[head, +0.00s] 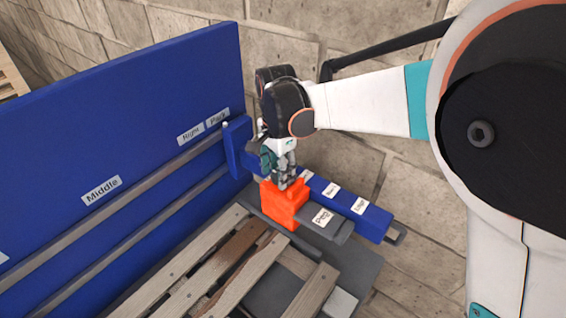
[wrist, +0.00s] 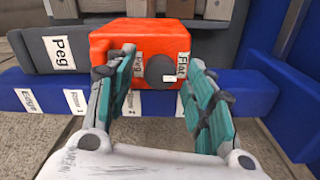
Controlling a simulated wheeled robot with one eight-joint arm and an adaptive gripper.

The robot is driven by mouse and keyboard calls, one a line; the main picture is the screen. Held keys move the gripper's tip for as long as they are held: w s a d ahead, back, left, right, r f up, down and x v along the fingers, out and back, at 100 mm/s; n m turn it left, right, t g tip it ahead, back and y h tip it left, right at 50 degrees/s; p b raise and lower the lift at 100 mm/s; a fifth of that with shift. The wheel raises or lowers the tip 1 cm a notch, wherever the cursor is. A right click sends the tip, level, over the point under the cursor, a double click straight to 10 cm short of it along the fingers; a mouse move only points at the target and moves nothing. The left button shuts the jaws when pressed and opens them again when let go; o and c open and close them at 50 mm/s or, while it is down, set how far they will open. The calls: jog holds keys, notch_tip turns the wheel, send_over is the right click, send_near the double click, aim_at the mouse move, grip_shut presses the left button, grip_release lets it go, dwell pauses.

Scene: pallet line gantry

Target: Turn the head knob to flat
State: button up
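The head is an orange-red block (head: 284,206) on a grey bar. In the wrist view the block (wrist: 112,44) carries a round dark knob (wrist: 158,69) on its face. A "Peg" label is left of the knob and a "Flat" label (wrist: 182,66) is right of it. A small white mark shows at the knob's lower right, towards the "Flat" side. My gripper (wrist: 162,62) is open, its teal-padded fingers on either side of the knob, with a gap visible on both sides. In the head view my gripper (head: 284,182) is at the block and hides the knob.
A blue bar (head: 372,222) with white labels runs beside the grey bar (head: 336,231), which bears a "Peg" label. A tall blue panel (head: 120,130) labelled "Middle" and "Right" stands at left. A wooden slatted pallet (head: 188,280) lies below. A stone wall is behind.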

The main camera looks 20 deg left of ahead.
notch_tip(320, 180, up, 12)
dwell(0.6)
